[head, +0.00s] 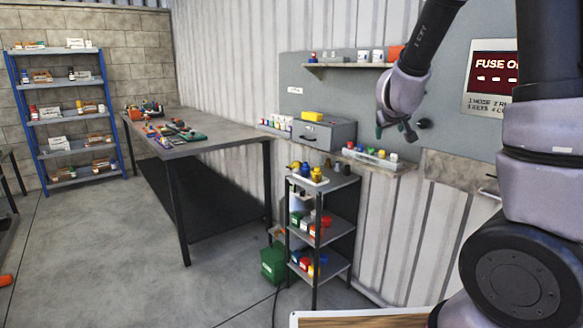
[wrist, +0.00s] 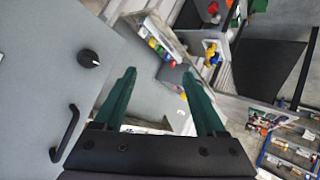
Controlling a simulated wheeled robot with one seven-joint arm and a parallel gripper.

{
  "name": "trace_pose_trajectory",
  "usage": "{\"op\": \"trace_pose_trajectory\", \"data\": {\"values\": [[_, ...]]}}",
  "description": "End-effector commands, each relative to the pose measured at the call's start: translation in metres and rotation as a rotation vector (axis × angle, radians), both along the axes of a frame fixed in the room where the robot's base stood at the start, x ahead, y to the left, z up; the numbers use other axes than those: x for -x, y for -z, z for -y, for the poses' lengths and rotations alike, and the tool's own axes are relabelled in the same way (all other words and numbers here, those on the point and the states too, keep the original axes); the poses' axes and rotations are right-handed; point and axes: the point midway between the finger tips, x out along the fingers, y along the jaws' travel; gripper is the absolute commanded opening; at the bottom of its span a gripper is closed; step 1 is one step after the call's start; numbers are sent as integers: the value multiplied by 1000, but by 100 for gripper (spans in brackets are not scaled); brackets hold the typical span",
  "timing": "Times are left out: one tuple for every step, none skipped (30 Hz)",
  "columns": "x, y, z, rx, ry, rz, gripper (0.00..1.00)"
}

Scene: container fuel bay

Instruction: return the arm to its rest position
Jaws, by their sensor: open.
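My gripper (head: 397,129) hangs from my raised arm at the right of the head view, in front of the grey wall panel (head: 345,95). In the wrist view, its two green fingers (wrist: 160,90) stand wide apart with nothing between them. The gripper is open and empty. A black knob (head: 422,123) shows just right of the gripper in the head view; I cannot tell the gap in depth. The knob (wrist: 88,58) and a black handle (wrist: 68,133) are at the left in the wrist view.
A ledge with small bottles (head: 380,165) lies below the gripper. A shelf (head: 350,66) is above it. A small rack (head: 322,222) stands below left, beside a long workbench (head: 205,145). A blue shelving unit (head: 28,120) is at the far left. The floor (head: 110,250) between is mostly clear.

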Motion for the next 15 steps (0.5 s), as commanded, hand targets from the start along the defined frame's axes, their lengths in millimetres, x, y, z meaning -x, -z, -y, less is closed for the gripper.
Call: {"op": "trace_pose_trajectory", "data": {"values": [[11,-17,-7,-128,-16,14,73],[18,-25,-13,-198,-26,14,73],[29,-35,-20,-287,-41,10,73],[39,-43,-26,-348,-53,5,73],[49,-52,-32,-406,-62,-3,73],[64,-63,-38,-475,-74,-17,73],[76,-70,-42,-523,-78,-30,73],[89,-77,-46,-565,-82,-45,73],[108,-86,-50,-616,-83,-67,73],[122,-92,-53,-649,-81,-86,73],[137,-97,-55,-677,-74,-104,73],[157,-102,-57,-707,-62,-132,73],[172,-105,-57,-726,-46,-151,73],[186,-108,-58,-740,-30,-170,73],[205,-109,-58,-755,-3,-195,73]]}}
